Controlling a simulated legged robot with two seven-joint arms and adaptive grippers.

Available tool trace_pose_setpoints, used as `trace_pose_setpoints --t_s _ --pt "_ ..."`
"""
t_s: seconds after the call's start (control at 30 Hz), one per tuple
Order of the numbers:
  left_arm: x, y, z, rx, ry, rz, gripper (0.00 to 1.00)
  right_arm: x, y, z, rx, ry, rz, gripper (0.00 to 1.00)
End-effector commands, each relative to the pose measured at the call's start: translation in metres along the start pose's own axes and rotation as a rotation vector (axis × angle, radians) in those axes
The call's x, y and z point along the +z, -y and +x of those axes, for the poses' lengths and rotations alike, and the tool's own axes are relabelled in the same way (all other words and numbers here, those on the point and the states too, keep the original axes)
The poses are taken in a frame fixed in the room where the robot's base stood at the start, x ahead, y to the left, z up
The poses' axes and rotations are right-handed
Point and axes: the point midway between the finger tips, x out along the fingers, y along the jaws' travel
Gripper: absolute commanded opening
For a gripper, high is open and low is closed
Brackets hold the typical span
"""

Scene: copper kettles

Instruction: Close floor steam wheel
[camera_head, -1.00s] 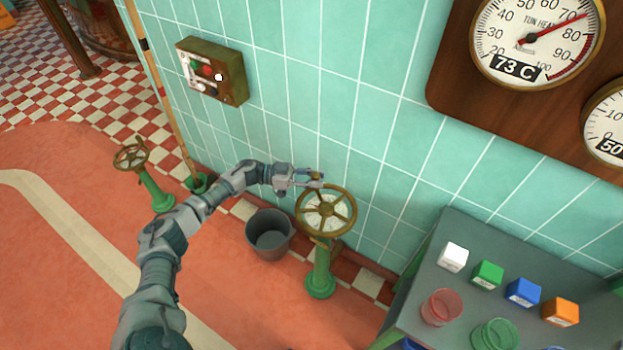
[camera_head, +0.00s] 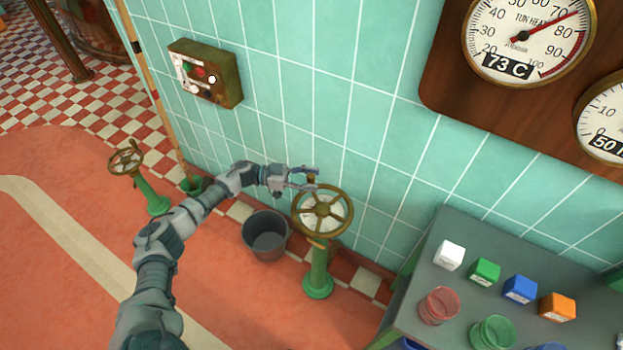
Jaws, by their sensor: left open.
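A brass hand wheel (camera_head: 322,211) sits on a green floor pedestal (camera_head: 318,270) in the middle of the view. My left gripper (camera_head: 316,179) is at the far left part of this wheel's rim. Its two fingers are apart, with a small brass knob (camera_head: 311,178) showing between them. I cannot tell whether the fingers touch the knob. A second brass wheel (camera_head: 126,158) stands tilted on another green pedestal (camera_head: 152,192) at the left, away from the gripper. My right gripper is not in view.
A grey bucket (camera_head: 266,235) stands just left of the near pedestal. A grey table (camera_head: 455,300) with coloured blocks and cups is at the right. A tiled wall (camera_head: 330,90) holds a switch box (camera_head: 207,74) and gauges (camera_head: 528,40). Open red floor (camera_head: 60,260) lies left.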

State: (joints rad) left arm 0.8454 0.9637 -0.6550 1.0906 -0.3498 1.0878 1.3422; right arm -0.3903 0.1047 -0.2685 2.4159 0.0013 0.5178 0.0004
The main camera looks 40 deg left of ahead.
Motion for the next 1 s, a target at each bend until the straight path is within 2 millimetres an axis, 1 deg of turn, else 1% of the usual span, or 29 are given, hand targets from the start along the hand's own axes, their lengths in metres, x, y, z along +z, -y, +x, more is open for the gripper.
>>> trace_pose_setpoints --t_s 0.17,0.4,0.53,0.6,0.7,1.0 --pt "0.001 0.002 -0.027 -0.004 0.003 -0.002 0.53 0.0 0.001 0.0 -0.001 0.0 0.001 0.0" --pt "0.003 0.002 -0.081 -0.004 0.004 -0.003 0.53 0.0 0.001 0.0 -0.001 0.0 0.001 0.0" --pt "0.003 0.003 -0.102 -0.003 0.002 -0.002 0.53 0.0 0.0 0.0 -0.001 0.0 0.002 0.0" --pt "0.003 0.003 -0.109 -0.003 0.002 -0.002 0.53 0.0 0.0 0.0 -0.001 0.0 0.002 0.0" --pt "0.003 0.002 -0.115 -0.001 0.001 -0.002 0.53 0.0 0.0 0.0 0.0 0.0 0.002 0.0" --pt "0.003 0.002 -0.116 0.0 0.001 -0.002 0.53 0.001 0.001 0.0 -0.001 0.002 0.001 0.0"
